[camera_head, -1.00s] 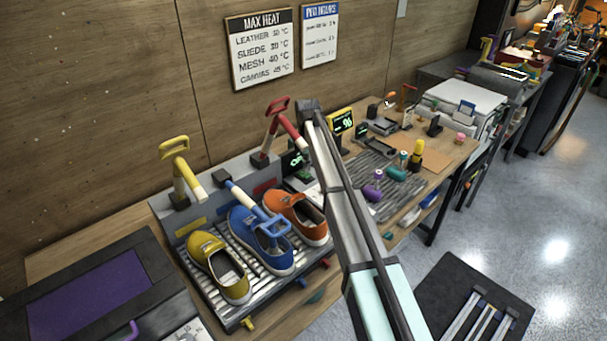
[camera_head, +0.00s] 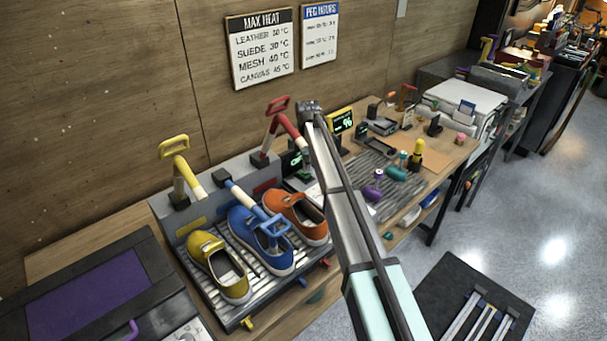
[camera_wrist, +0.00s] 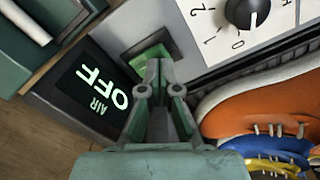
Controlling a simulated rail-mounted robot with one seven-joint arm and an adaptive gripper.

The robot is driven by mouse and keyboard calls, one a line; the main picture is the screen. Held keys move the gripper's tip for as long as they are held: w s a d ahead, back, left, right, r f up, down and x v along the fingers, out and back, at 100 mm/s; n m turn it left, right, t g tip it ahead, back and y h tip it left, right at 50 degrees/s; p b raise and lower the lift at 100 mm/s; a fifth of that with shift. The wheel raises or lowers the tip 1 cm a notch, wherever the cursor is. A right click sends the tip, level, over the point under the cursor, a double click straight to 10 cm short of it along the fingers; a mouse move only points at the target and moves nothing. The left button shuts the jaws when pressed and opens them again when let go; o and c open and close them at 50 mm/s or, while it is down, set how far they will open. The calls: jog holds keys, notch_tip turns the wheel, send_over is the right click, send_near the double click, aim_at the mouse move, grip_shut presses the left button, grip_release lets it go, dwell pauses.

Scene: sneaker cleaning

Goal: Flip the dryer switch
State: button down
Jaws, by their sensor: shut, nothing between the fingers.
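The dryer (camera_head: 203,172) is a grey unit with a ribbed bed, standing against the wooden wall. In the wrist view, its green switch (camera_wrist: 157,49) sits in the light panel beside a black display (camera_wrist: 92,88). The display reads "AIR OFF" in green, upside down. My gripper (camera_wrist: 157,66) is shut and empty. Its fingertips are at the near edge of the switch and cover part of it; I cannot tell whether they touch. In the head view my arm hides most of this area.
A black dial (camera_wrist: 246,12) sits right of the switch. Yellow (camera_head: 220,267), blue (camera_head: 259,240) and orange (camera_head: 300,217) shoes rest on the bed. A cluttered bench with spools lies to the right.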

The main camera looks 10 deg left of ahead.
aim_at(307, 175)
jog(key=shift+f+b, duration=0.3)
jog(key=shift+f, duration=0.65)
dwell(0.4)
jog(key=shift+r, duration=0.1)
jog(key=shift+r+p, duration=1.6)
jog(key=shift+r, duration=1.85)
